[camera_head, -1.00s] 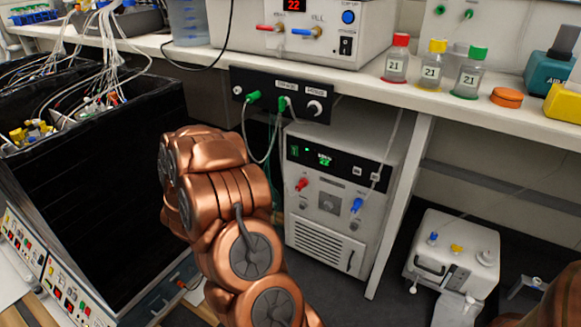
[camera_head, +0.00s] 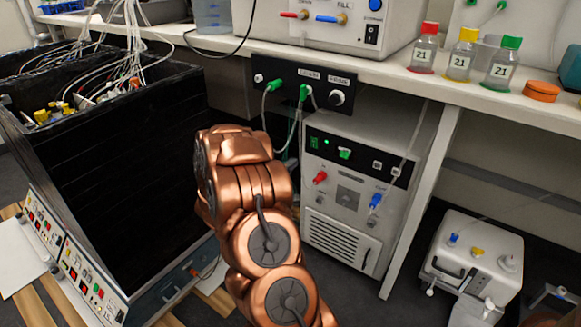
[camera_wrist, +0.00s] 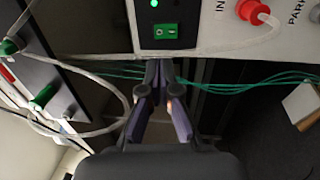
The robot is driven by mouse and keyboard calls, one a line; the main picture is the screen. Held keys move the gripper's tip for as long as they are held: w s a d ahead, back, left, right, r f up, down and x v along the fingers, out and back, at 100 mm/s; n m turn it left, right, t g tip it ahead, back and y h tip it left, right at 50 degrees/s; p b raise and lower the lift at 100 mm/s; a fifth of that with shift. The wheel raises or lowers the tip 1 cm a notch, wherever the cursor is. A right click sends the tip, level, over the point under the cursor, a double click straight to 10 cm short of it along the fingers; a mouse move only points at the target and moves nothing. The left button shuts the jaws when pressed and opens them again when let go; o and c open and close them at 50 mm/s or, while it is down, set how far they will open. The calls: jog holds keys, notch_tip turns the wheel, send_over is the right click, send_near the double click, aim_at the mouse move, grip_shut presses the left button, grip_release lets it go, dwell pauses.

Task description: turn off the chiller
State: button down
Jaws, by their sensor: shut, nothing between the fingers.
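In the wrist view the switch (camera_wrist: 166,31) and lamp (camera_wrist: 154,3) show close up on the chiller's front. My gripper (camera_wrist: 160,65) is shut and empty, its tips just below the switch in that picture; contact with the chiller cannot be told. In the head view my copper arm hides the gripper.
A black panel (camera_head: 287,88) with green plugs and hanging cables is under the bench edge, left above the chiller. Green tubes (camera_wrist: 90,72) pass behind my fingers. A black-walled unit (camera_head: 110,170) stands left; a white pump box (camera_head: 473,255) is on the floor right.

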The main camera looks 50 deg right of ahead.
aim_at(314, 140)
jog(key=d+b, duration=0.1)
jog(key=d, duration=0.2)
jog(key=d+b, duration=0.1)
jog(key=d, duration=0.3)
jog(key=d+r+b, duration=0.1)
jog(key=d+b, duration=0.1)
jog(key=d, duration=0.2)
jog(key=shift+w+r, duration=0.1)
jog(key=shift+w, duration=0.15)
jog(key=shift+d+r, duration=0.1)
jog(key=shift+d, duration=0.05)
jog(key=shift+d+r+y+p, duration=0.25)
jog(key=shift+r+p, duration=0.2)
jog(key=shift+p, duration=1.4)
jog(key=shift+f+b, duration=0.35)
jog(key=shift+a, duration=0.1)
jog(key=shift+r, duration=0.1)
jog(key=shift+a+p, duration=0.3)
jog(key=shift+p, duration=0.15)
jog(key=a+r+p, duration=0.1)
jog(key=a+p, duration=0.4)
jog(key=a, duration=0.8)
jog(key=shift+s+r, duration=0.25)
jog(key=shift+r, duration=0.05)
jog(key=shift+a, duration=0.1)
